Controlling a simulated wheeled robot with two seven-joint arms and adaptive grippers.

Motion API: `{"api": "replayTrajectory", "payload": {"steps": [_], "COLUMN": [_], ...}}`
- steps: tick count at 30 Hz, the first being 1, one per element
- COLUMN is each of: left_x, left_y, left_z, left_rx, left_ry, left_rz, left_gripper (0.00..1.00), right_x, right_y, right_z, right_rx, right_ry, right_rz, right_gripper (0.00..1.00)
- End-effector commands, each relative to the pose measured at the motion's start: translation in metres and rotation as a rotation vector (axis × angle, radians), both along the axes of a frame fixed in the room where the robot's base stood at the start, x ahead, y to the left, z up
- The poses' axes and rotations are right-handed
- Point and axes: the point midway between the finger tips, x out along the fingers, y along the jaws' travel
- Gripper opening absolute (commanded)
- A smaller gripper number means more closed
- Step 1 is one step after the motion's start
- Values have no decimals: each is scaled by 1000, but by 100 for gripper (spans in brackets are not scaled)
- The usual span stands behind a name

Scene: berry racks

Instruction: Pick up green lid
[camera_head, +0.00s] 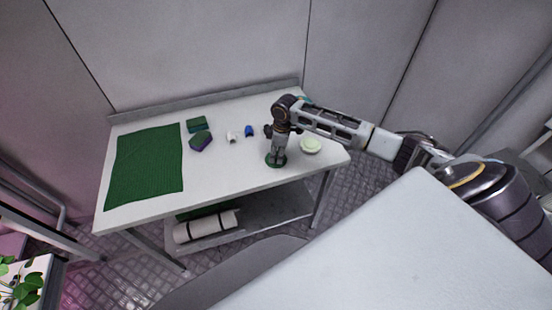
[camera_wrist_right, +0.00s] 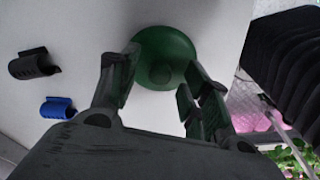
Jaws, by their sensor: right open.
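The green lid (camera_wrist_right: 163,52) is a round dark green disc with a raised knob at its middle, lying on the white table. In the head view the lid (camera_head: 276,160) shows near the table's front edge, partly covered by my right gripper (camera_head: 277,157). In the right wrist view my right gripper (camera_wrist_right: 152,88) is open, its two fingers to the left and right of the lid's near part. I cannot tell whether the fingers touch it. My left gripper is in neither view.
A pale green round object (camera_head: 311,145) stands right of the lid. A blue clip (camera_head: 249,131), a white object (camera_head: 232,136), two small boxes (camera_head: 200,142) and a green mat (camera_head: 146,165) lie to the left on the table (camera_head: 230,175). A wall stands behind.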

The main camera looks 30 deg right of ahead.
Motion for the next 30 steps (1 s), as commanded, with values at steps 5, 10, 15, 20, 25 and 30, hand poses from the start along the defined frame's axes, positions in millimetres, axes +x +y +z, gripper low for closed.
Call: {"api": "replayTrajectory", "payload": {"steps": [5,10,15,20,25,30], "left_x": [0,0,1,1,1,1], "left_y": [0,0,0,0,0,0], "left_z": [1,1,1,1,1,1], "left_rx": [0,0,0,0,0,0], "left_ry": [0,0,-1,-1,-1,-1], "left_rz": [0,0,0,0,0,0], "left_gripper": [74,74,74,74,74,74], "right_x": [1,1,1,1,1,0], "right_y": [1,1,1,1,1,1], "right_z": [-9,-10,-10,-10,-10,-10], "right_rx": [-1,-1,-1,-1,-1,-1], "right_ry": [0,-2,-1,-1,0,0], "right_rz": [1,1,1,1,1,1], "right_gripper": [47,47,47,41,19,0]}}
